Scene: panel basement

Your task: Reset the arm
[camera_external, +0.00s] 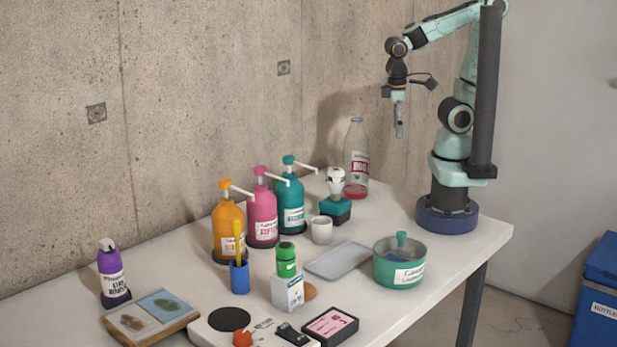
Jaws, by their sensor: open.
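My gripper (399,133) hangs from my arm at the upper right, fingers pointing down, well above the table (455,249). It is open and I see nothing held in it. My arm's base stands on the far right end of the table. The clear bottle with a red label (357,160) stands below and to the left of my gripper, apart from it. The gap between the fingers is small and hard to make out in this view.
Orange (228,226), pink (262,214) and teal (291,203) pump bottles stand near the wall. A green pot (399,268), a grey tray (338,261) and a white cup (321,230) are mid-table. Several small items crowd the front left. A blue bin (600,290) is off-table.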

